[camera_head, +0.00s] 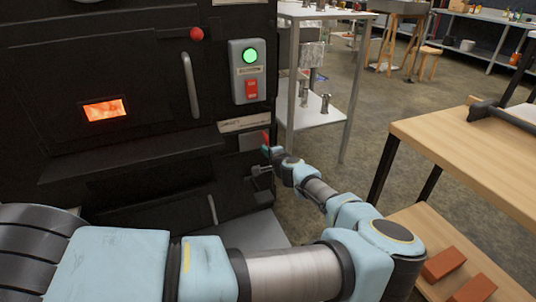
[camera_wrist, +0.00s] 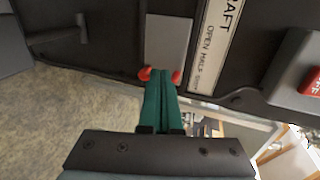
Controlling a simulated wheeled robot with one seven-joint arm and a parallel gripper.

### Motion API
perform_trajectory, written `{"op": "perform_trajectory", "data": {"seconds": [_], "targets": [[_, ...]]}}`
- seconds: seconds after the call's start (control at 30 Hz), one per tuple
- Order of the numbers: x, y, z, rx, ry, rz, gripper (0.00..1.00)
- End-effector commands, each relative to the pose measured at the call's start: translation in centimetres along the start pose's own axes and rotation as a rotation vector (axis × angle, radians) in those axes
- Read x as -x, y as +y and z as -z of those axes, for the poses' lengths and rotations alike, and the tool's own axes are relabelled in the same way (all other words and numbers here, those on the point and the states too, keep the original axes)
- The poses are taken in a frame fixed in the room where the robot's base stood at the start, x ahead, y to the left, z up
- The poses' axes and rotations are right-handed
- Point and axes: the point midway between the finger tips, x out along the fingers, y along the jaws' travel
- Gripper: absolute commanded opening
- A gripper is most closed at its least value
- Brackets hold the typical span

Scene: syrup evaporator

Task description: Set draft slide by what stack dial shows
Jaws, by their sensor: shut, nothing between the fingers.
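The draft label plate (camera_head: 245,124) is on the lower front of the black evaporator; in the wrist view the label (camera_wrist: 208,50) partly reads "AFT" and "OPEN HALF". Beside it is a plain grey plate (camera_wrist: 168,42). A red piece (camera_wrist: 145,74), probably the draft slide's knob, shows on both sides of my fingertips at the plate's lower edge; whether they touch it I cannot tell. My gripper (camera_wrist: 161,82) has green fingers, shut together and empty. In the head view my gripper (camera_head: 269,150) is beside the label. No stack dial is in view.
A control box (camera_head: 248,72) with a lit green lamp and red switch is above the label. A glowing firebox window (camera_head: 105,110) is at left. A white shelf rack (camera_head: 318,112) stands behind my gripper, and a wooden bench (camera_head: 480,150) is at right. Open floor lies between.

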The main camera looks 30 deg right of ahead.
Motion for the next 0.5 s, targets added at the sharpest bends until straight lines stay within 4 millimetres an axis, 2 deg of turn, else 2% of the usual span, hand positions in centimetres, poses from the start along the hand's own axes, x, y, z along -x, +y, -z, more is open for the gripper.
{"op": "perform_trajectory", "data": {"seconds": [0.3, 0.5], "targets": [[-4.9, 0.5, -0.1, 0.003, -0.003, -0.001, 0.00], [-7.1, 0.4, -0.1, 0.002, -0.003, -0.001, 0.00]]}}
